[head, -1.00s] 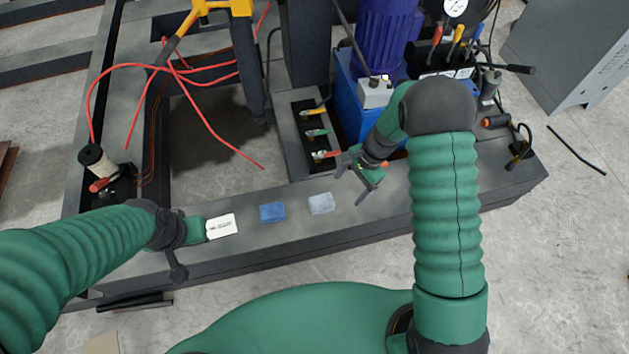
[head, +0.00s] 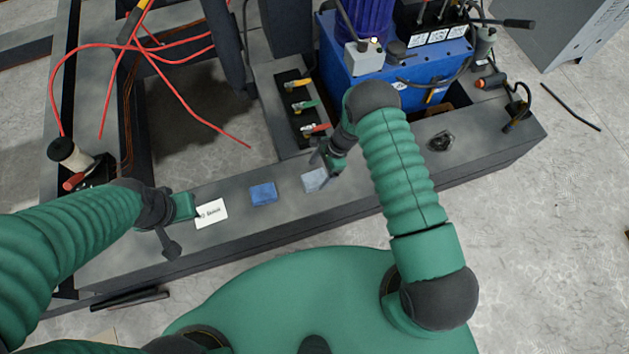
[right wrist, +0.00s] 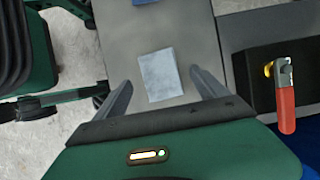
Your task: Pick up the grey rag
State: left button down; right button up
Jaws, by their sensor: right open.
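The grey rag (head: 314,180) is a small, light grey folded square lying flat on the dark steel beam, partly covered by my right gripper in the head view. In the right wrist view the rag (right wrist: 159,75) lies between and just beyond the two open fingers. My right gripper (head: 322,163) is open and empty above the rag.
A blue rag (head: 263,194) lies on the beam left of the grey one. A dark tray (head: 304,112) with coloured-handled valves stands behind. A blue tank unit (head: 400,70) stands at the back right. Red hoses (head: 190,85) loop at the left.

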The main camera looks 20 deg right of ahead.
aim_at(315, 178)
jog(key=x, duration=0.1)
jog(key=b+x, duration=0.1)
jog(key=x, duration=0.2)
jog(key=shift+d+f, duration=0.25)
jog(key=shift+f, duration=0.05)
jog(key=shift+r, duration=0.15)
jog(key=c, duration=1.4)
